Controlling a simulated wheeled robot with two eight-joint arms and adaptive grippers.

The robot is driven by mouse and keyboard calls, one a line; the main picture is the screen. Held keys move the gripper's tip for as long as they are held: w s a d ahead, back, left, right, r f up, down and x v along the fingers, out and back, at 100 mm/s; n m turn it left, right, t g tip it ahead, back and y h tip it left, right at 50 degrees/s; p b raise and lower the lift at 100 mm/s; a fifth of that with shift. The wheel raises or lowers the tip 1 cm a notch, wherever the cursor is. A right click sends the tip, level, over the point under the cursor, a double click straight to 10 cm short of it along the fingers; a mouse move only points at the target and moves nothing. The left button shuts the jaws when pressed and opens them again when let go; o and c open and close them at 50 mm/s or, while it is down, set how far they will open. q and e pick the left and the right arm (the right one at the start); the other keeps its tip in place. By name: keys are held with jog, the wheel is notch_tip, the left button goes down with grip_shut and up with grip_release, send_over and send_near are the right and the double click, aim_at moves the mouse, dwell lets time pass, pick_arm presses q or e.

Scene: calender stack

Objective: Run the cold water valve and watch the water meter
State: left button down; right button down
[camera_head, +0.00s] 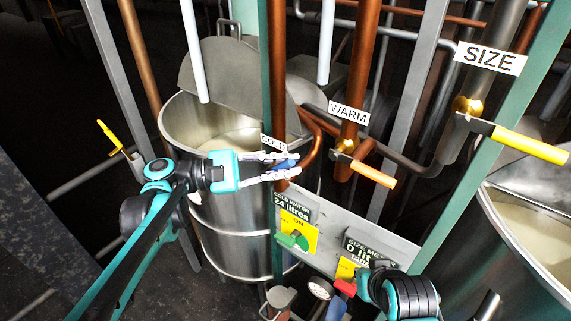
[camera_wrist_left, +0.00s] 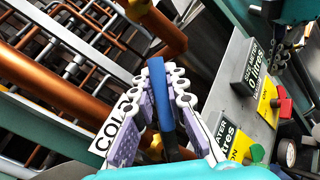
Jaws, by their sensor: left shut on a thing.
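My left gripper (camera_head: 292,166) is shut on the blue handle (camera_head: 284,164) of the cold valve, beside the COLD label (camera_head: 273,144). In the left wrist view the blue handle (camera_wrist_left: 160,95) stands between the two finger pads. The cold water meter (camera_head: 292,207) reads 24 litres, with ON on its yellow plate and a green knob (camera_head: 293,241) below. My right gripper shows small in the left wrist view (camera_wrist_left: 280,52), near the size meter; its fingers are too unclear to read. In the head view only its arm shows.
The size meter (camera_head: 368,247) appears to read 0 litres and has a red knob (camera_head: 345,287). The orange WARM handle (camera_head: 374,174) and yellow SIZE handle (camera_head: 530,144) stick out at right. A steel vat (camera_head: 230,220) stands behind my left gripper; another vat (camera_head: 520,235) is at right.

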pick_arm(q)
jog(key=shift+d, duration=0.1)
jog(key=shift+s+d+f+m+y+p, duration=0.15)
jog(key=shift+s+f+m+y+p, duration=0.05)
jog(key=shift+m+y+p, duration=0.2)
jog(key=shift+s+d+f+m+t+y+p, duration=0.2)
jog(key=shift+f+m+y+p, duration=0.3)
jog(key=shift+f+m+y, duration=0.4)
jog(key=shift+s+d+f+m+t+y+p, duration=0.15)
jog(key=shift+d+f+m+y+p, duration=0.3)
jog(key=shift+f+y, duration=0.6)
jog(key=shift+s+d+f+m+t+y+p, duration=0.15)
jog(key=shift+f+m+y+p, duration=0.35)
jog(key=shift+f+m+y, duration=0.45)
jog(key=shift+a, duration=0.1)
jog(key=c, duration=1.5)
grip_release()
jog(key=shift+r, duration=0.1)
jog(key=shift+a, duration=0.1)
